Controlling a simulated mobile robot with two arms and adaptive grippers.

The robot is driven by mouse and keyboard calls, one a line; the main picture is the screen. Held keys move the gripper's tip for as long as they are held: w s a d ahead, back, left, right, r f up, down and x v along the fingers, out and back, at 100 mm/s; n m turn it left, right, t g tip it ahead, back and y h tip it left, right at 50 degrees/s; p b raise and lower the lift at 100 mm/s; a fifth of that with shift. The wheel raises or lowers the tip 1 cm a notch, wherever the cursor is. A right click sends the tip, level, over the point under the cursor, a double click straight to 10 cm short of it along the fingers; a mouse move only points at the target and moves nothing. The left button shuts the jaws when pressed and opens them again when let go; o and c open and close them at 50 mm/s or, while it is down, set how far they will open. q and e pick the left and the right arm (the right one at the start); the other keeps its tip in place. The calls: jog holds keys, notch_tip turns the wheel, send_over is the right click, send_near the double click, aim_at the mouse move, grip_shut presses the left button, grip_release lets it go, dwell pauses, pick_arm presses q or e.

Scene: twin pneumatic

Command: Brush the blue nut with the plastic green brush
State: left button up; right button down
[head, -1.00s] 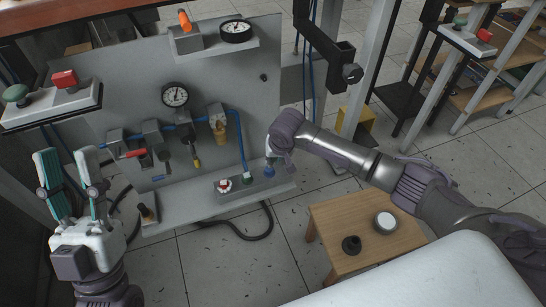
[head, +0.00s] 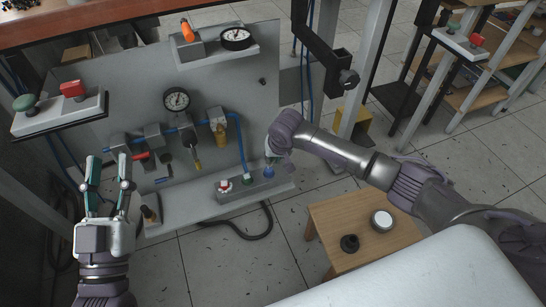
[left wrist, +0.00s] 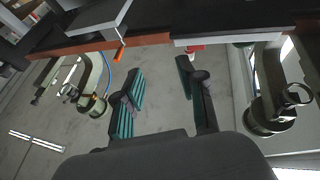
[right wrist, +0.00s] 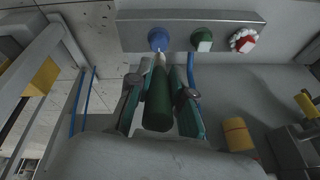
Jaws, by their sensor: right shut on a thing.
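The blue nut (head: 268,172) sits on the grey block low on the panel, at its right end; it also shows in the right wrist view (right wrist: 158,40). My right gripper (right wrist: 160,85) is shut on the green brush (right wrist: 158,100), whose pale tip points at the blue nut. The tip looks to be at or very near the nut; I cannot tell if they touch. In the head view my right wrist (head: 276,145) hides most of the brush. My left gripper (head: 108,172) is open and empty, left of the panel, fingers pointing up; its fingers also show in the left wrist view (left wrist: 165,100).
On the grey block (right wrist: 280,32), a green fitting (right wrist: 201,40) and a red-and-white knob (right wrist: 243,41) stand beside the blue nut. A wooden stool (head: 340,220) holds a black part and a white disc.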

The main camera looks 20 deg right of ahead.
jog(key=shift+r+p, duration=0.45)
jog(key=shift+r, duration=0.05)
jog(key=shift+r+p, duration=0.3)
jog(key=shift+p, duration=0.05)
jog(key=shift+r+p, duration=0.3)
jog(key=shift+p, duration=0.1)
pick_arm(q)
jog(key=shift+a+f+g+y, duration=1.5)
jog(key=shift+f+g, duration=2.7)
jog(key=shift+f, duration=2)
pick_arm(e)
jog(key=shift+r+p, duration=0.3)
jog(key=shift+p, duration=0.05)
jog(key=shift+r+p, duration=0.25)
jog(key=shift+p, duration=0.05)
jog(key=shift+r+p, duration=0.3)
jog(key=shift+p, duration=0.1)
jog(key=shift+r+p, duration=0.35)
jog(key=shift+p, duration=0.05)
pick_arm(q)
jog(key=s+a+f+g+y, duration=0.2)
jog(key=s+a+f+g, duration=0.2)
jog(key=s+f+g, duration=0.3)
jog(key=shift+s+a+f+n+g+p, duration=0.4)
jog(key=shift+s+f, duration=0.25)
jog(key=shift+s, duration=1.5)
pick_arm(e)
jog(key=shift+r, duration=0.25)
